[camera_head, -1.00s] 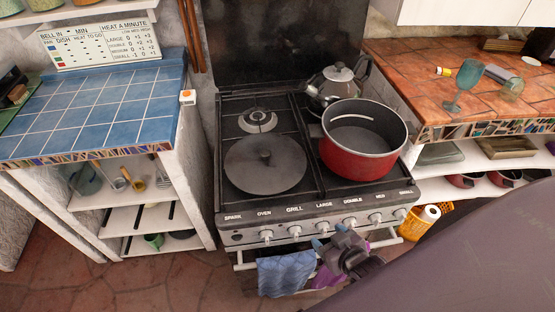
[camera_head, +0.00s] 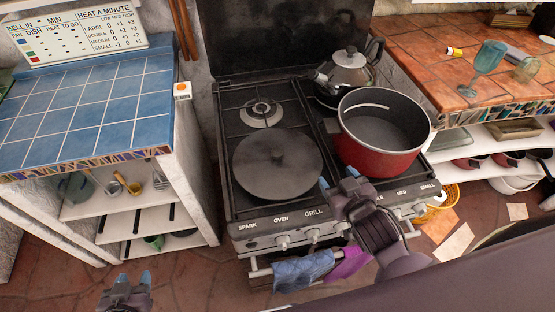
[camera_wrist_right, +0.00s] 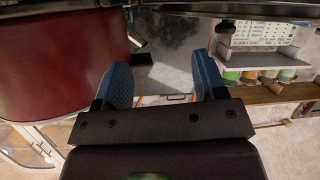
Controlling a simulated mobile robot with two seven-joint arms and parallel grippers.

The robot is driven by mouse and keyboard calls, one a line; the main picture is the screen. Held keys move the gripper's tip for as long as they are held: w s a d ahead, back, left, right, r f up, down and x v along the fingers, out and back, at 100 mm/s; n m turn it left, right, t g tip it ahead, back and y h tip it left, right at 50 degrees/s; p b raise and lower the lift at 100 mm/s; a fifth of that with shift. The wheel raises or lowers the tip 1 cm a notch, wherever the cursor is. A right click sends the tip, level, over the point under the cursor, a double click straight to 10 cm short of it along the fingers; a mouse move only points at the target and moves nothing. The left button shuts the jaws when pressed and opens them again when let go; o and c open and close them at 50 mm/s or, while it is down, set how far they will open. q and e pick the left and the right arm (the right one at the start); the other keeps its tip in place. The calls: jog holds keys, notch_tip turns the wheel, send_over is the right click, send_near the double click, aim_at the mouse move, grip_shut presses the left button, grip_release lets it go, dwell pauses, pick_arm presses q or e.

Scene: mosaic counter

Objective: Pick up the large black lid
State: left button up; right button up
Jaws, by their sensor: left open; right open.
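My right gripper (camera_head: 338,178) is open and empty just right of the lid's front right edge, in front of the red pot. In the right wrist view its two blue fingertips (camera_wrist_right: 163,82) are apart with nothing between them. My left gripper (camera_head: 133,278) is open at the bottom left of the head view, above the floor and well away from the lid.
The red pot (camera_head: 378,145) stands right of the lid, and also fills the left of the right wrist view (camera_wrist_right: 60,70). A kettle (camera_head: 349,68) stands behind it. Blue and purple cloths (camera_head: 303,270) hang on the oven rail. A blue tiled counter (camera_head: 85,115) is at left.

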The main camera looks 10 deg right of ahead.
jog(key=w+a+r+n+t+y, duration=0.2)
jog(key=w+a+r+n+y, duration=0.15)
jog(key=a+r+y, duration=0.2)
jog(key=w+a+r+n+t+y, duration=0.1)
jog(key=w+a+r+n+y, duration=0.2)
jog(key=a+r+n+y, duration=0.3)
jog(key=s+a+r+n+g+y, duration=0.2)
jog(key=a+n+g+y, duration=0.1)
jog(key=a+n+g, duration=0.45)
jog(key=s+a+r+n+g+y, duration=0.15)
jog(key=a+n+g+y, duration=0.25)
jog(key=a+n+g, duration=0.4)
jog(key=n+g+h+b, duration=0.1)
jog(key=g+h+b, duration=0.1)
jog(key=h, duration=1.7)
send_near(277, 151)
jog(key=shift+w, duration=0.2)
notch_tip(277, 151, down, 6)
jog(key=shift+r, duration=0.2)
jog(key=f, duration=0.4)
jog(key=shift+s+a+f, duration=0.1)
jog(key=shift+s+f, duration=0.05)
jog(key=shift+s, duration=0.2)
jog(key=shift+f, duration=0.4)
jog(key=c, duration=1.1)
jog(key=shift+r, duration=0.1)
jog(key=shift+c, duration=0.3)
